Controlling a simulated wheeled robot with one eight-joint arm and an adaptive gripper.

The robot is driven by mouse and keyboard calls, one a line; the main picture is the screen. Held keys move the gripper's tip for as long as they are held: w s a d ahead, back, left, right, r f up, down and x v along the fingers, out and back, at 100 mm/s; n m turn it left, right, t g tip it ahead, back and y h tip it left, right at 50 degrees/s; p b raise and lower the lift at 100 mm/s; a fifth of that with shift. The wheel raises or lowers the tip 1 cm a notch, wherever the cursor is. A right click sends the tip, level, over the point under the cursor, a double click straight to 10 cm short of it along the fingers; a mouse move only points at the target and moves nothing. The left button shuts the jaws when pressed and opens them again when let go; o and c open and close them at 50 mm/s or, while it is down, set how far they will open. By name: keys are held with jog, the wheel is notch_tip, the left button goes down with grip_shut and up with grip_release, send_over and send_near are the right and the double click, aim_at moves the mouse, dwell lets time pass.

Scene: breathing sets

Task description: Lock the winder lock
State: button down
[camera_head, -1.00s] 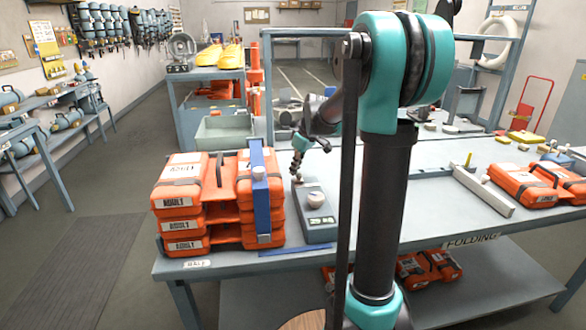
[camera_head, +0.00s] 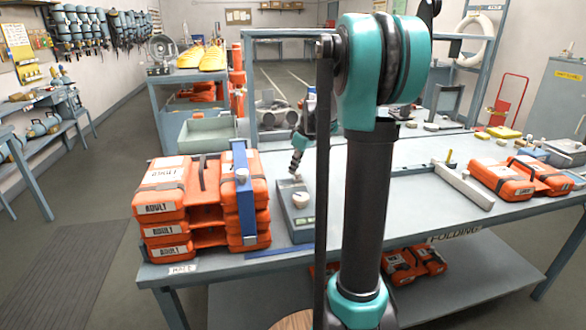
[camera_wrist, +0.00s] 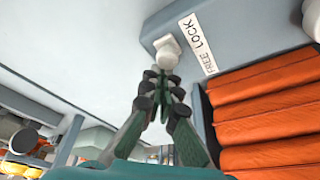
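The winder is a grey box (camera_head: 301,218) on the table, right of the stacked orange cases. In the wrist view its top carries a white label (camera_wrist: 197,44) reading FREE and LOCK. Whether the tips touch the knob cannot be told. In the head view my gripper (camera_head: 295,174) points down over the far end of the box.
Orange cases (camera_head: 162,207) with a blue upright clamp (camera_head: 243,190) stand close left of the winder. A round pale knob (camera_head: 300,199) rises from the box's near part. A white rail (camera_head: 463,186) and more orange cases (camera_head: 505,180) lie to the right.

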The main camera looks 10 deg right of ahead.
jog(key=shift+w+a, duration=0.3)
notch_tip(320, 180, up, 10)
jog(key=shift+f, duration=0.25)
jog(key=shift+s, duration=0.2)
